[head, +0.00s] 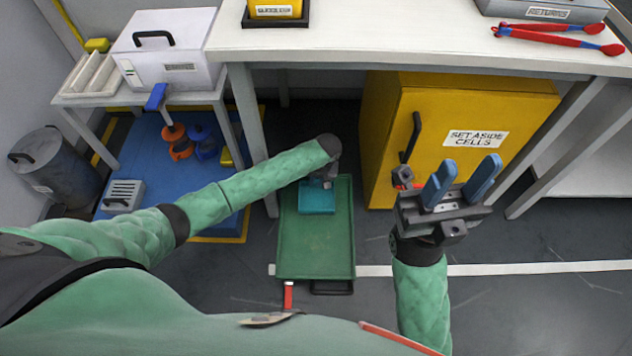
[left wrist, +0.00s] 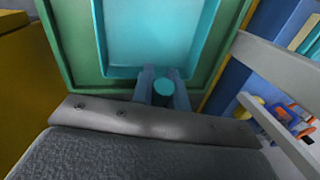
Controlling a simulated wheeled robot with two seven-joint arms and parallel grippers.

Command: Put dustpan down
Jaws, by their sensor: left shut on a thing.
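The teal dustpan (head: 317,199) is over the far part of the green tray (head: 315,250) in the head view. In the left wrist view the dustpan (left wrist: 150,35) lies within the outline of the green tray (left wrist: 82,60); I cannot tell whether it touches the tray's floor. My left gripper (left wrist: 163,88) is shut on the dustpan's round handle; in the head view my arm's end mostly hides this grip. My right gripper (head: 462,184) is held up at the right, its blue fingers apart and empty.
A yellow set-aside cabinet (head: 455,110) stands right of the tray. A white table (head: 400,42) with legs stands above and behind. A blue mat (head: 160,150) with orange and blue reels lies to the left. A grey drum (head: 60,170) stands far left.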

